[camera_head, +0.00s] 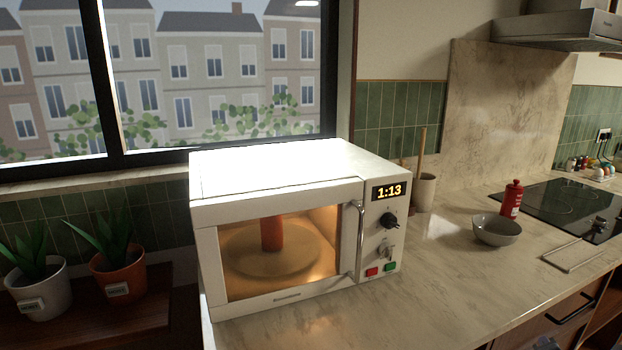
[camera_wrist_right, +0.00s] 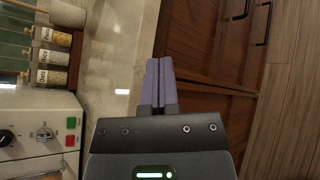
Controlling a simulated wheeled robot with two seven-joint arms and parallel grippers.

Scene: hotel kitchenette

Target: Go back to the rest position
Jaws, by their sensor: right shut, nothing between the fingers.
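My right gripper (camera_wrist_right: 158,72) shows in the right wrist view with its two purple-grey fingers pressed together and nothing between them. It is in front of the counter edge, beside the wooden cabinet fronts. In the head view only a small dark piece at the bottom right edge may be part of it. My left gripper is in neither view. The white microwave (camera_head: 280,305) stands on the counter with its door shut, lit inside, its display reading 1:13. A red cylindrical thing (camera_head: 271,234) stands on its turntable. The microwave's control panel (camera_wrist_right: 40,135) also shows in the right wrist view.
A grey bowl (camera_head: 497,232) and a red bottle (camera_head: 512,198) stand near the black cooktop (camera_head: 555,205). Two potted plants stand on a wooden surface at the left. Wooden cabinets (camera_wrist_right: 205,45) with dark handles lie below the counter.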

